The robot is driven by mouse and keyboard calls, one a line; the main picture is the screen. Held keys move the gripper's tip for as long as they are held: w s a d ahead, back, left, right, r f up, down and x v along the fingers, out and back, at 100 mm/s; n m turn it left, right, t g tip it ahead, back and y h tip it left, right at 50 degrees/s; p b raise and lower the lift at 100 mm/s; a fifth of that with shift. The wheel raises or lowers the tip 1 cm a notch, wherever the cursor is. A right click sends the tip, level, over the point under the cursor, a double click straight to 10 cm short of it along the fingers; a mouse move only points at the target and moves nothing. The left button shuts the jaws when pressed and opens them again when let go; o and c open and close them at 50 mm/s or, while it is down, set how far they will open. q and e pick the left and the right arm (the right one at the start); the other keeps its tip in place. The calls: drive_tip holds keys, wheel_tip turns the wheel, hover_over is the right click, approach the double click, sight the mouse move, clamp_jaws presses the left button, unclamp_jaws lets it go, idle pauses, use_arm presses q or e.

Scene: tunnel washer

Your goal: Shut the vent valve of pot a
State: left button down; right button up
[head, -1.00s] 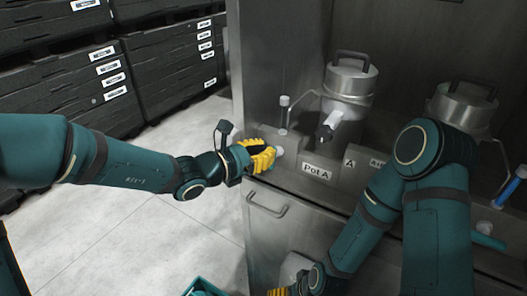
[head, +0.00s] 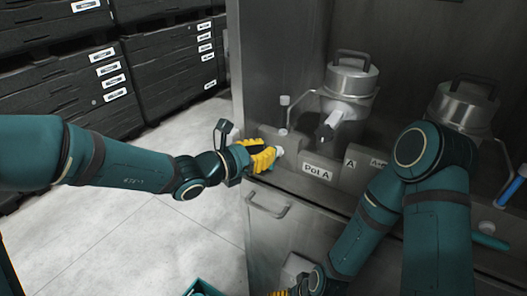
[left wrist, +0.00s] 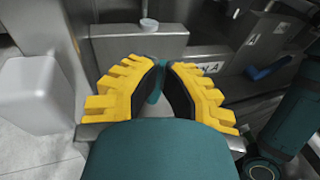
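Pot A (head: 346,103) is a metal pot with a lidded top and a bar handle, behind a grey ledge with the label "Pot A" (head: 317,171). A pale spout-like part (head: 327,131) points down from its front. My left gripper (head: 273,156) is at the ledge's left end, beside a small pale round knob (head: 279,151). In the left wrist view its yellow fingertips (left wrist: 161,66) are close together, with a teal piece (left wrist: 154,92) between them; whether they grip it is unclear. I cannot tell which part is the vent valve. My right gripper (head: 279,293) is mostly cut off at the bottom edge.
A thin post with a white cap (head: 285,101) stands on the ledge; it also shows in the left wrist view (left wrist: 149,25). A second pot (head: 464,104) is partly behind my right arm. A drawer handle (head: 267,206) is below.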

use_arm(q)
drive_tip(key=shift+a, duration=0.1)
idle(0.4)
drive_tip(key=shift+w+a+p, duration=0.55)
drive_tip(key=shift+w+a, duration=0.2)
drive_tip(key=shift+a, duration=0.15)
drive_tip(key=p+v, duration=0.2)
drive_tip(key=v, duration=0.8)
